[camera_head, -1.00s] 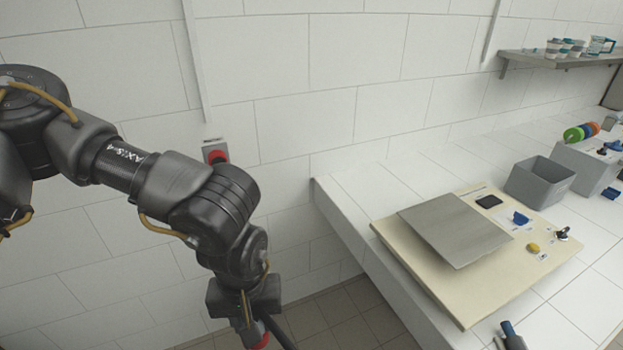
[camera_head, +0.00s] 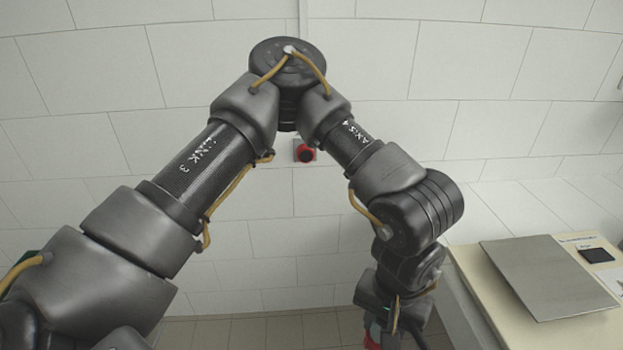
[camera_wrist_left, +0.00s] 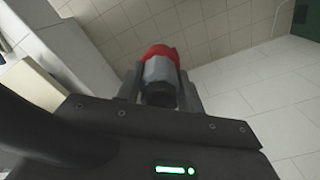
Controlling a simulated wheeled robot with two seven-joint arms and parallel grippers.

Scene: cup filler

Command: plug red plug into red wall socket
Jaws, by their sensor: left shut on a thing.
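The red wall socket (camera_head: 304,152) sits on the white tiled wall, seen in the head view in the gap beneath my bent left arm's elbow. My left gripper (camera_wrist_left: 160,85) is shut on the red plug (camera_wrist_left: 160,52), which has a red end and a grey body, in the left wrist view. In the head view the red plug (camera_head: 373,337) shows only in part at the bottom edge, below the wrist and lower than the socket. The plug and socket are well apart. My right gripper is not in view.
The counter holds a cream board (camera_head: 478,272) with a grey metal plate (camera_head: 545,277) on it, right of my left wrist. A small black pad (camera_head: 597,255) lies beyond the plate. The wall around the socket is clear, and tiled floor (camera_head: 265,332) shows below.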

